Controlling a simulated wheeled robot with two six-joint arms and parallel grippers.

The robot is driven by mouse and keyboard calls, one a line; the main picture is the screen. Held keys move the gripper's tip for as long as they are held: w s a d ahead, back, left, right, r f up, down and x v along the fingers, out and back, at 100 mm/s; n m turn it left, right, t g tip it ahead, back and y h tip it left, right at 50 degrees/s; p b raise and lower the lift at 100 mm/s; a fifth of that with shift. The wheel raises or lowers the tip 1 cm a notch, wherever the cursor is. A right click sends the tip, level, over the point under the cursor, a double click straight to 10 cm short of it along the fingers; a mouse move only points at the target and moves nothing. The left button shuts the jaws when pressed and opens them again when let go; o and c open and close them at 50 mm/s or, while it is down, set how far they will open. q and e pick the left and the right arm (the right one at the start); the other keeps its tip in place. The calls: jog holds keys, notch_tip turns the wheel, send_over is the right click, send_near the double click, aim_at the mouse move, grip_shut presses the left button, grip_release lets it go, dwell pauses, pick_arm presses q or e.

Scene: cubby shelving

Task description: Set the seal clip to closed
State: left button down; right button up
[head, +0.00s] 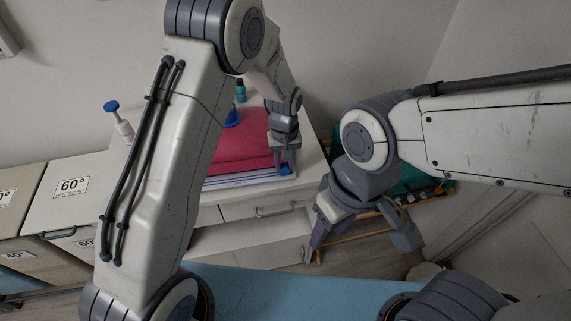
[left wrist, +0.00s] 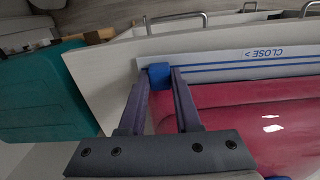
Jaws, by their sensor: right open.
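The seal clip (head: 286,171) is a small blue block at the right end of the white, blue-lined seal strip (head: 240,180) of a red bag (head: 235,150). In the left wrist view the clip (left wrist: 159,76) sits at the strip's left end, the end the arrow of the upside-down CLOSE print points to. My left gripper (head: 285,160) has its fingers on both sides of the clip and looks shut on it; it also shows in the left wrist view (left wrist: 160,85). My right gripper (head: 365,243) is open and empty, apart from the bag, in front and to the right.
The bag lies on a white cabinet with a drawer handle (head: 273,211). A blue-topped pump bottle (head: 120,125) and a small teal bottle (head: 240,92) stand at the back. Bins marked 60° (head: 72,188) are at left. A teal thing (left wrist: 45,90) lies beyond the cabinet's side.

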aim_at(285, 167)
pick_arm(q)
jog(key=c, duration=0.6)
grip_release()
jog(key=shift+r, duration=0.1)
notch_tip(285, 167, up, 10)
jog(key=b, duration=0.1)
jog(key=shift+r, duration=0.2)
